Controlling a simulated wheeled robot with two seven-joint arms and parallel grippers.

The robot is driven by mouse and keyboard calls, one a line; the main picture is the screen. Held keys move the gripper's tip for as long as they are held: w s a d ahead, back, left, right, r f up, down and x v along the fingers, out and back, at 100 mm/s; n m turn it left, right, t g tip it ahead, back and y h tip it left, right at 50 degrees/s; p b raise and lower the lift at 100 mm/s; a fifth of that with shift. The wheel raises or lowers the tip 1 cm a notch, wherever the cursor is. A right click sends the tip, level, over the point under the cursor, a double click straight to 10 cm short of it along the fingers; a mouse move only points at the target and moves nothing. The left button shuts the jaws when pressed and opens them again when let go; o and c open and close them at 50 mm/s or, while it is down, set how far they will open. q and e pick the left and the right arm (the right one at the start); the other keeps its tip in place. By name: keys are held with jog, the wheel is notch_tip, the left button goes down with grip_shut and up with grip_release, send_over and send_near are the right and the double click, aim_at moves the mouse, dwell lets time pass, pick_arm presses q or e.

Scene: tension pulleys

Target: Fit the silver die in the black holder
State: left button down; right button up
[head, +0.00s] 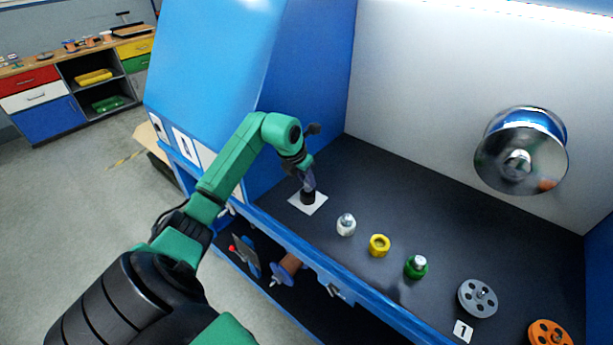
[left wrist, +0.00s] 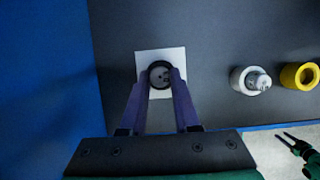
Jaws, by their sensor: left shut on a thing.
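My left gripper (head: 308,180) points down with its purple fingers closed on the sides of the black holder (head: 307,197). The holder stands on a white square plate (head: 320,206) at the left end of the dark bench. In the left wrist view the holder (left wrist: 152,70) is a black ring between the fingertips, with a grey, silvery piece showing inside it. How deep that piece sits is hard to tell. A small green and black part (left wrist: 302,150) at the lower right of the left wrist view may be my right gripper; the head view does not show it.
A white piece with a silver top (head: 346,225), a yellow ring (head: 379,245) and a green piece (head: 417,267) stand in a row to the right. Beyond are a grey pulley (head: 478,298) and an orange pulley (head: 549,334). A blue wall (head: 300,95) rises close left.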

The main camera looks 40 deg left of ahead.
aim_at(306, 188)
pick_arm(q)
jog(key=shift+f, duration=0.1)
dwell(0.4)
jog(key=shift+f, duration=0.15)
jog(key=shift+s+b, duration=0.1)
jog(key=shift+b, duration=0.2)
dwell(0.5)
jog(key=shift+f+b, duration=1)
jog(key=shift+f, duration=0.15)
jog(key=shift+s, duration=0.1)
jog(key=shift+s+d+f, duration=0.1)
jog(key=shift+f, duration=0.15)
